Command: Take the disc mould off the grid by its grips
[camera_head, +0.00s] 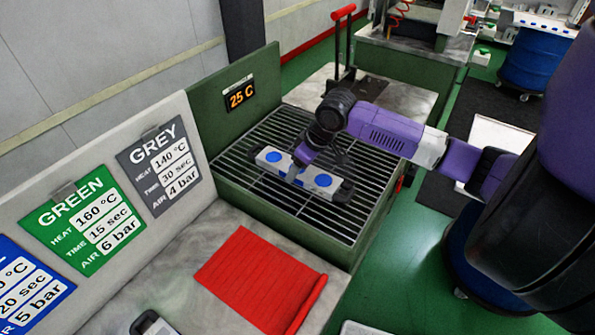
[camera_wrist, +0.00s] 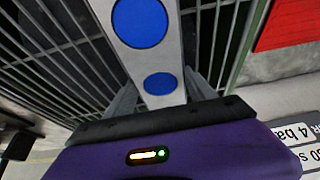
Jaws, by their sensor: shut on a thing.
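The disc mould (camera_head: 322,181) is a light grey bar with blue round discs on its top and dark end pieces. It is over the grid (camera_head: 258,205) in the head view; I cannot tell whether it touches the bars. My purple gripper (camera_head: 297,171) points down at the mould's middle and covers part of it. In the wrist view, the mould (camera_wrist: 148,58) runs up between the two fingers (camera_wrist: 162,92), with two blue discs showing. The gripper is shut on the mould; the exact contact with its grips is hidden.
A green box frames the grid, with a "25 C" display (camera_head: 240,95) on its back panel. A red ribbed mat (camera_head: 260,278) lies on the bench in front. GREY (camera_head: 160,160) and GREEN (camera_head: 85,225) setting cards hang at left. A red-handled press (camera_head: 343,45) stands behind.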

